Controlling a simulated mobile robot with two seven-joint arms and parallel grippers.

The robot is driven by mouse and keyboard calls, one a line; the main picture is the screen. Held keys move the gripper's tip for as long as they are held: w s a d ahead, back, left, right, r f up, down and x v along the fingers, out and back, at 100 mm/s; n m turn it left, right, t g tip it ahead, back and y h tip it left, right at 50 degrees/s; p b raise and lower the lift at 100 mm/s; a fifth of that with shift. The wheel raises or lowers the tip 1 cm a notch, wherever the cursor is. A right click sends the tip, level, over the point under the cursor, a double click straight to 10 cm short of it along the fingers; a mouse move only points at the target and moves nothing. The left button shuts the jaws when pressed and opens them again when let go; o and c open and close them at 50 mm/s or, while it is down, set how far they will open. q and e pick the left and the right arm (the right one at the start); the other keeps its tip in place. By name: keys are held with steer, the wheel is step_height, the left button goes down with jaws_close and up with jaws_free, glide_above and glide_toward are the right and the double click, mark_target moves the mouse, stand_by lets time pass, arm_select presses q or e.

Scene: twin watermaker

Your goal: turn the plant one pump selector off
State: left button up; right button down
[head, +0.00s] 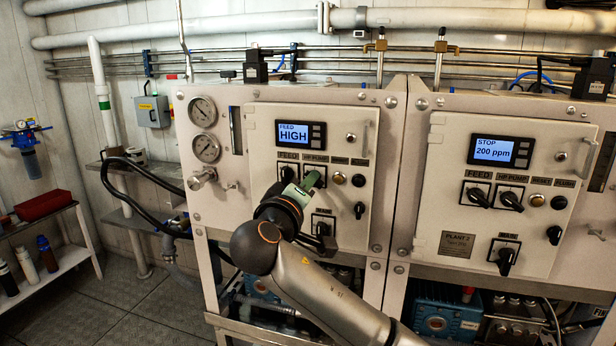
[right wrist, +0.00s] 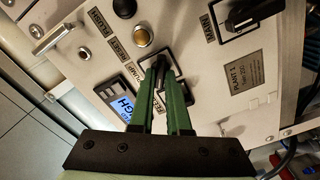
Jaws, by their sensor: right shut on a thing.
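The plant one panel (head: 262,132) is the left of two panels; its display (head: 300,134) reads "FEED HIGH". My right gripper (head: 312,180) is at the selector row under the display. In the right wrist view its green fingers (right wrist: 163,82) are shut on the black handle of the HP pump selector (right wrist: 160,64). The handle's exact angle is partly hidden by the fingers. The feed selector (head: 287,173) shows just left of the gripper in the head view. The black main selector (right wrist: 252,13) is at the top of the right wrist view. My left gripper is not in view.
The amber reset button (head: 339,178) and black flush knob (head: 360,180) sit close right of the gripper. The plant two panel (head: 510,220), display "STOP 200 ppm", stands to the right. A shelf with a red tray (head: 43,205) and bottles stands at the left.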

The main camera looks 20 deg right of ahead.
steer(key=shift+n, duration=0.4)
steer(key=c, duration=0.9)
jaws_free()
steer(key=b+v, duration=0.2)
steer(key=v, duration=1)
steer(key=shift+s+a, duration=0.2)
